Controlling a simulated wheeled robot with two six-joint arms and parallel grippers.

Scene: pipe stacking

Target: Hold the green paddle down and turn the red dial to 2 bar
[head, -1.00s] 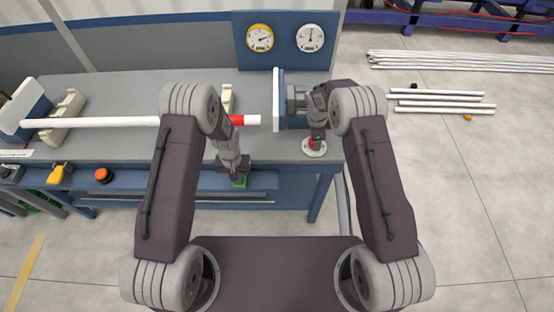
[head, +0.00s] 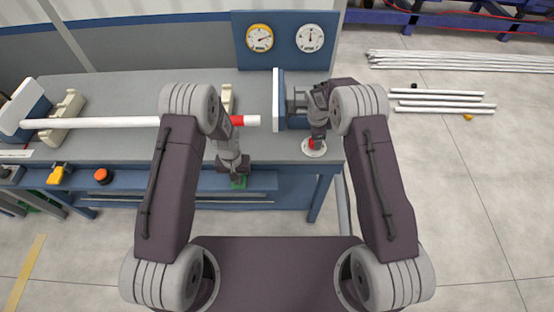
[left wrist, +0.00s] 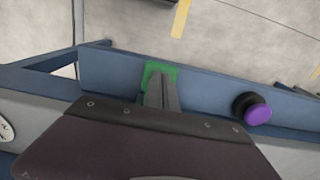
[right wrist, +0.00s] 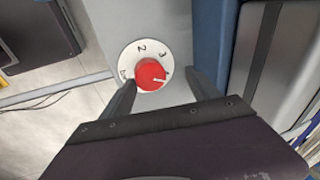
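The green paddle (head: 239,182) is on the front rail of the bench. My left gripper (head: 236,172) is over it, and in the left wrist view its fingers are together on the green paddle (left wrist: 172,70); I cannot tell how far it is pressed. The red dial (head: 312,144) sits on a white numbered plate at the bench's right end. In the right wrist view the red dial (right wrist: 150,74) has a white pointer aimed right, past the 3. My right gripper (right wrist: 160,79) is open, with one finger on each side of the dial; contact is unclear.
A yellow-rimmed gauge (head: 260,38) and a white gauge (head: 310,38) are on the blue back panel. A white pipe (head: 90,122) lies across the bench. An orange button (head: 102,175) is on the front rail. Loose pipes (head: 440,100) lie on the floor at right.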

